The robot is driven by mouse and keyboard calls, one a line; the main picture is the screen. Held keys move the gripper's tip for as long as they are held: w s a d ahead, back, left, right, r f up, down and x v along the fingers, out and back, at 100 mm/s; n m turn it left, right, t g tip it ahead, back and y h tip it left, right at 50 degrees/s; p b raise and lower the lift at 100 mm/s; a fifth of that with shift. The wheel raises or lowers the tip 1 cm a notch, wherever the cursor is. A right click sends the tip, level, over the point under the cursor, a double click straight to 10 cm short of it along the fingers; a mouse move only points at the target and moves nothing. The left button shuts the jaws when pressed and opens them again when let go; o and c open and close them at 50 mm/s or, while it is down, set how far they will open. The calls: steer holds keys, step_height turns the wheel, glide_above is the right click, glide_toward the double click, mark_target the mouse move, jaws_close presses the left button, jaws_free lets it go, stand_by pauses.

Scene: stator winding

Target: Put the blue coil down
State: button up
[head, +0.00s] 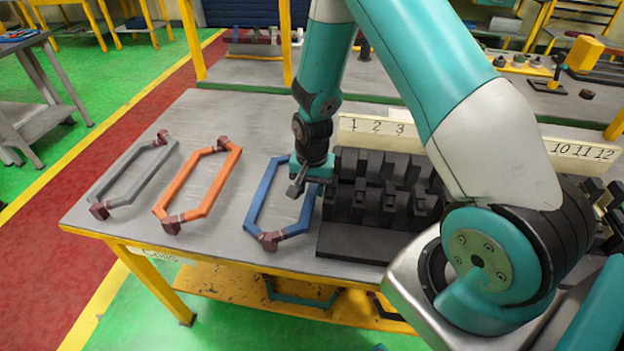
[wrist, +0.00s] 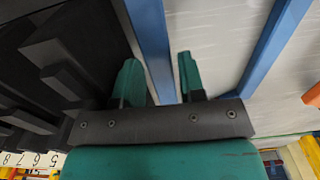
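The blue coil (head: 262,196) lies flat on the grey table, right of the orange coil and just left of the black slotted stator block (head: 350,240). My gripper (head: 302,188) is low over the coil's right side. In the wrist view, the blue coil's long bar (wrist: 150,35) runs between the two teal fingers of my gripper (wrist: 160,65). The fingers are apart, with a narrow gap between the bar and the right finger. The left finger is very close to the bar; I cannot tell whether it touches.
An orange coil (head: 203,188) and a grey coil (head: 133,172) lie on the table (head: 215,240) to the left. The stator's dark teeth stand close on the gripper's right, before a numbered strip (head: 375,128). Bare table shows between the coils.

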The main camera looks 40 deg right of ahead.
steer(key=shift+r, duration=0.35)
step_height(320, 180, up, 11)
steer(key=b, duration=0.2)
steer(key=s+a+r+n+y, duration=0.2)
steer(key=s+a+r+n, duration=0.6)
steer(key=s, duration=0.2)
steer(key=s+a+r+n+y, duration=0.2)
steer(key=s+a+r+n, duration=0.5)
steer(key=s, duration=0.4)
steer(key=shift+a+r+n, duration=0.4)
steer(key=shift+a+n, duration=0.2)
steer(key=shift+a, duration=0.35)
steer(key=shift+w, duration=0.1)
